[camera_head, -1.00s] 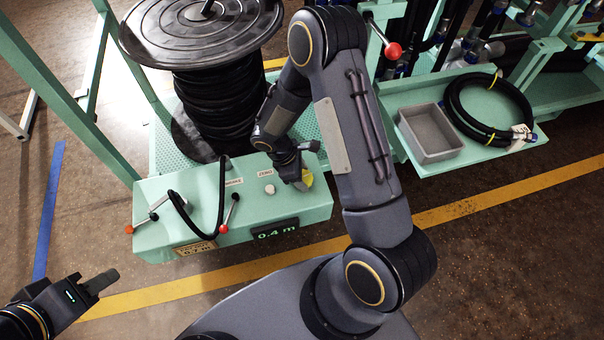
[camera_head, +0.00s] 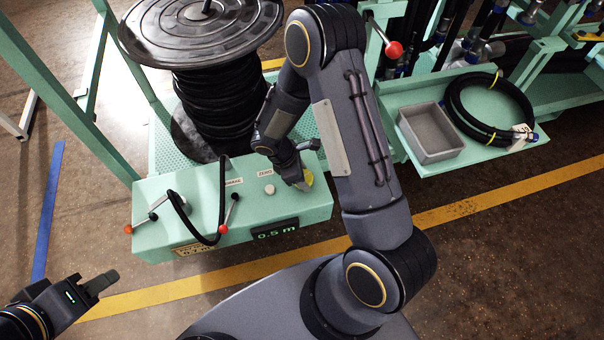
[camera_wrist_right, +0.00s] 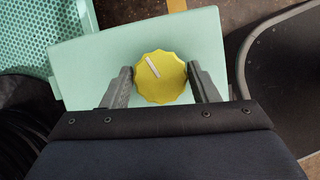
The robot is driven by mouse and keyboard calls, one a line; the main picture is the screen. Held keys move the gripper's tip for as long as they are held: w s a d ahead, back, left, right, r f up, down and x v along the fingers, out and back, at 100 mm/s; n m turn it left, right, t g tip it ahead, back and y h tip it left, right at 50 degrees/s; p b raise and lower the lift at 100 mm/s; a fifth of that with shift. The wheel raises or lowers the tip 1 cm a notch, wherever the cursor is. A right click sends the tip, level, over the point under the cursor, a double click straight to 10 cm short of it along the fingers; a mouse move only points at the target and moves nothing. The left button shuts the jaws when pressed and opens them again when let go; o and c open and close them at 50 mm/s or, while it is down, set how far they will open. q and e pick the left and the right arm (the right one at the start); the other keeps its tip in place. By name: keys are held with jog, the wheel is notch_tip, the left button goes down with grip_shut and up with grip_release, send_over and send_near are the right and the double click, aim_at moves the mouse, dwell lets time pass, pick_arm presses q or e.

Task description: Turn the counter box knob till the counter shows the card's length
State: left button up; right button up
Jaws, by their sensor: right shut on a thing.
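The green counter box (camera_head: 160,240) stands in front of the hose reel. Its dark display (camera_head: 276,230) reads 0.5 m in green. The card (camera_head: 193,248) on the box's front left is small; 0.7 m was legible on it earlier. The yellow knob (camera_head: 308,180) sits on the box's right end. In the right wrist view the knob (camera_wrist_right: 160,77) has a white mark pointing up and left. My right gripper (camera_wrist_right: 160,88) is shut on the knob, one finger on each side. My left gripper (camera_head: 105,281) is at the lower left, away from the box; its finger gap is unclear.
A pale round button (camera_head: 269,189) sits by the ZERO label. The hose reel (camera_head: 205,35) stands behind. A grey bin (camera_head: 430,134) and coiled hose (camera_head: 525,115) lie on the right shelf.

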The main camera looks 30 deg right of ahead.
jog(key=shift+a+n+t+b, duration=0.1)
jog(key=shift+n+t+b, duration=0.4)
jog(key=shift+n, duration=0.7)
jog(key=shift+a+n+t+b, duration=0.1)
jog(key=shift+n+t+b, duration=0.4)
jog(key=shift+n, duration=0.7)
dwell(0.8)
jog(key=shift+s+f+n+t+b, duration=0.1)
jog(key=shift+n+t+b, duration=0.4)
jog(key=shift+n, duration=0.55)
jog(key=shift+s+n+t+b, duration=0.1)
jog(key=shift+n+t+b, duration=0.1)
jog(key=shift+n+b, duration=0.7)
dwell(2.9)
